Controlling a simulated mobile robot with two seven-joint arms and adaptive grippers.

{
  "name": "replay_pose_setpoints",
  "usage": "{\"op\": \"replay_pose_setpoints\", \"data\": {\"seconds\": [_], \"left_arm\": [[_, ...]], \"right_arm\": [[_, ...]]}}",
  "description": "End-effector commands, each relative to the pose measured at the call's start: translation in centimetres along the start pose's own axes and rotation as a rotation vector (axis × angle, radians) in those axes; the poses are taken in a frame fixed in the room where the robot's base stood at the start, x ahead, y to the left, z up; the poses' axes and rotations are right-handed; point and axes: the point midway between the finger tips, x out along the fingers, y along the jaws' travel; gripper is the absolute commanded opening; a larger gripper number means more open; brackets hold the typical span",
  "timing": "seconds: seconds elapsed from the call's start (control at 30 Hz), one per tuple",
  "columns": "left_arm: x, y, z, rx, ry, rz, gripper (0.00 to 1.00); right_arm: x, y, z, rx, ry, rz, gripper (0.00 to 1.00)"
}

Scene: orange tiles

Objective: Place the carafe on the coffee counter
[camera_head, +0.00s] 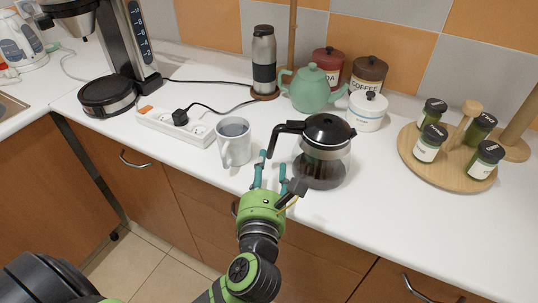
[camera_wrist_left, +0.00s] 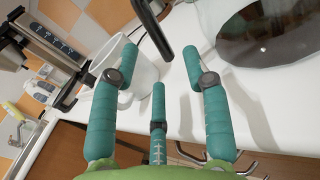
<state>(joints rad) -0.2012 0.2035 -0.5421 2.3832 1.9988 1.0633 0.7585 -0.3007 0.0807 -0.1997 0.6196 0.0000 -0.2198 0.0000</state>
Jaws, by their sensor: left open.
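The carafe (camera_head: 325,137) has a black lid, a black handle and a glass body with a dark bottom. It stands upright on the white coffee counter (camera_head: 385,190) near the front edge, its handle toward the left. My left gripper (camera_head: 274,168) is open and empty, just in front of and left of the carafe, below the handle. In the left wrist view the black handle (camera_wrist_left: 153,28) is ahead of the spread teal fingers, with no clear contact, and the glass body (camera_wrist_left: 268,38) is at the upper right. My right gripper is not in view.
A white mug (camera_head: 234,142) stands close left of my fingers. Behind are a power strip (camera_head: 178,125), a teapot (camera_head: 311,90), a flask (camera_head: 264,60) and canisters. A spice rack (camera_head: 450,165) is right, a coffee machine (camera_head: 108,95) left. The front-right counter is clear.

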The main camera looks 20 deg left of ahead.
Motion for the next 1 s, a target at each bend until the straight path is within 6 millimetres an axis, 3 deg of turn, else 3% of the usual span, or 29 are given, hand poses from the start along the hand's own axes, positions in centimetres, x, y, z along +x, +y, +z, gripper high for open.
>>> {"op": "replay_pose_setpoints", "data": {"seconds": [0.1,0.33,1.0], "left_arm": [[-2.5,0.0,-0.2,-0.002,0.001,-0.001,0.47],[-5.2,0.1,0.1,-0.002,-0.004,0.002,0.47],[-5.6,0.2,0.3,-0.002,-0.007,0.004,0.47]], "right_arm": [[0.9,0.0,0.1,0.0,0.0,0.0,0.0],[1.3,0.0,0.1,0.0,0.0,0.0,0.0],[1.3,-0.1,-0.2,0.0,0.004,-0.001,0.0]]}}
